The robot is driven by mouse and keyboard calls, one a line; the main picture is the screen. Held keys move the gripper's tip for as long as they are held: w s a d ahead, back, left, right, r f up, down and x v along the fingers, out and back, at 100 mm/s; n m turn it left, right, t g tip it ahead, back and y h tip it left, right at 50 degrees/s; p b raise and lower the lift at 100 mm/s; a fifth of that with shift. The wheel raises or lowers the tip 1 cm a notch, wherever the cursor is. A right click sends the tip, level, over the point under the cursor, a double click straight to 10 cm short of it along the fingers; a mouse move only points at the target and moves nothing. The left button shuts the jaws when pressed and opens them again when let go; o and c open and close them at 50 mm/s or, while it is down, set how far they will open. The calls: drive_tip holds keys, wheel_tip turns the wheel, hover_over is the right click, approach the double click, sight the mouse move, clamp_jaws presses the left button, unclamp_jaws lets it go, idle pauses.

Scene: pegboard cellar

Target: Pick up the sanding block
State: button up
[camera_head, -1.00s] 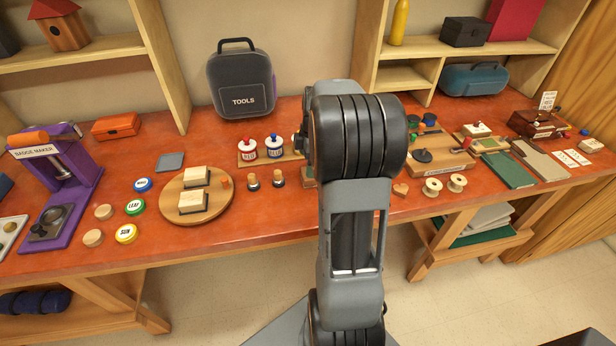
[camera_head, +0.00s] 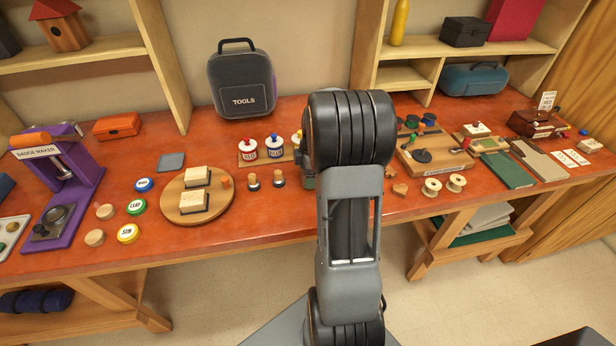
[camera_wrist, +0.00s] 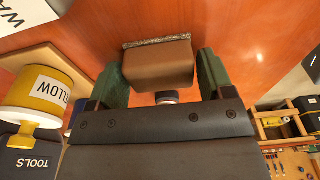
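The sanding block is a brown block (camera_wrist: 158,65) with a rough, gritty layer along its far edge, in the upper middle of the wrist view. My gripper (camera_wrist: 163,78) has green finger pads, one on each side of the block. The fingers look open around it, with a narrow gap on the right; contact on the left is unclear. The block is over or on the orange-red bench top (camera_wrist: 265,40); which is not clear.
A yellow paint jar (camera_wrist: 45,90) stands close left of my gripper in the wrist view. The paint rack (camera_head: 250,158), two small stamps (camera_head: 253,182) and the round board (camera_head: 222,210) are left of my arm. A wooden tool board (camera_head: 432,158) and two spools (camera_head: 432,187) are to its right.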

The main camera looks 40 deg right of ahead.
drive_tip(key=c, duration=0.6)
drive_tip(key=shift+r, duration=0.5)
wheel_tip(320, 180, up, 2)
drive_tip(key=shift+r, duration=0.1)
drive_tip(key=s+d+r, duration=0.1)
drive_tip(key=s+r, duration=0.2)
drive_tip(key=s, duration=0.1)
drive_tip(key=s+d+r+b, duration=0.1)
drive_tip(key=s+d+r, duration=0.1)
drive_tip(key=s+r, duration=0.1)
drive_tip(key=s+d+r+b, duration=0.1)
drive_tip(key=s+d+r, duration=0.1)
drive_tip(key=s+r, duration=0.2)
drive_tip(key=shift+s, duration=1.05)
